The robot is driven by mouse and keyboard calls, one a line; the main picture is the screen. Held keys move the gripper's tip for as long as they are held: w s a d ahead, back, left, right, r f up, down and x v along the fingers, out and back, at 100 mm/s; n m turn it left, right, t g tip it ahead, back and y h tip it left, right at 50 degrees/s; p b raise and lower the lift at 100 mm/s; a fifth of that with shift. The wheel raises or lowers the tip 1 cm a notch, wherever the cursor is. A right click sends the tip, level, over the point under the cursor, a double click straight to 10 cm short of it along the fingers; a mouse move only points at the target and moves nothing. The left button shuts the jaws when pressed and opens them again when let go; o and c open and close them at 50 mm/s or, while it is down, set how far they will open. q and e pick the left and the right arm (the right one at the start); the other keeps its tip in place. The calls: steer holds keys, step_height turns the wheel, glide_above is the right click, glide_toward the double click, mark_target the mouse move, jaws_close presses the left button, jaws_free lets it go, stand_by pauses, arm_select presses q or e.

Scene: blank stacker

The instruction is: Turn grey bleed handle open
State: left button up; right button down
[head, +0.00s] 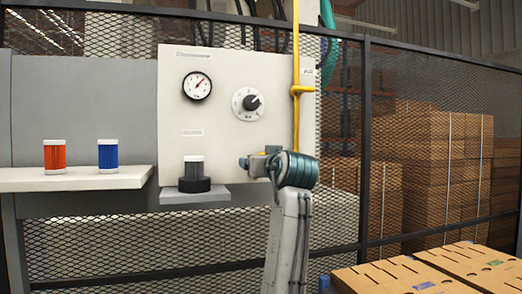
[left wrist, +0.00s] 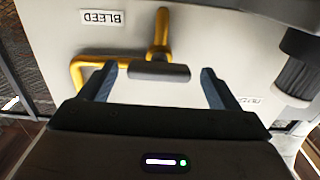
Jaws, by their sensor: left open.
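The grey bleed handle (left wrist: 158,71) is a short dark grey bar lying crosswise at the end of a yellow pipe stem (left wrist: 161,35) in the left wrist view. Above it is an upside-down BLEED label (left wrist: 101,18). My left gripper (left wrist: 160,75) is open, with one finger on each side of the handle and visible gaps at both ends. In the head view my left gripper (head: 262,164) is in front of the panel's lower right, and my own wrist hides much of that area. My right gripper is not in view.
The pale panel (head: 224,110) carries a gauge (head: 197,86) and a dial (head: 248,104). Red (head: 54,156) and blue (head: 108,155) filters stand on the left shelf (head: 75,181). Cartons (head: 470,268) lie at lower right.

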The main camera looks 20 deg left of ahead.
arm_select(q)
steer(key=shift+p+x, duration=0.3)
steer(key=shift+x, duration=0.8)
steer(key=shift+d, duration=0.1)
steer(key=c, duration=1)
